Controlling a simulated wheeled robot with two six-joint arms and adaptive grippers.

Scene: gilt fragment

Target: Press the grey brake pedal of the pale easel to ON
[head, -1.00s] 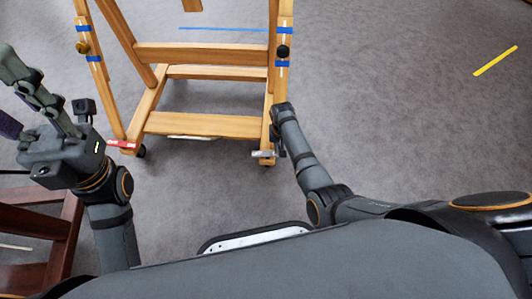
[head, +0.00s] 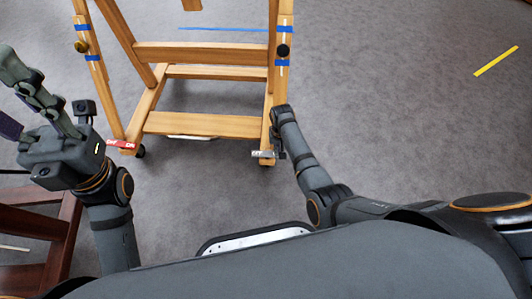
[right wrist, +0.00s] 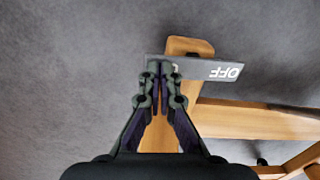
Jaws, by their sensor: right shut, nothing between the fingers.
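The pale wooden easel (head: 200,126) stands ahead of me in the head view. Its grey brake pedal (head: 262,154) is at the foot of the right leg; in the right wrist view this pedal (right wrist: 200,69) reads OFF. My left gripper (head: 22,98) is open and empty at the left, far from the grey pedal.
A red pedal (head: 122,145) with white lettering is at the easel's left foot. A dark wooden piece of furniture (head: 60,235) stands at the lower left. Carpet to the right is clear, with a yellow strip (head: 496,61).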

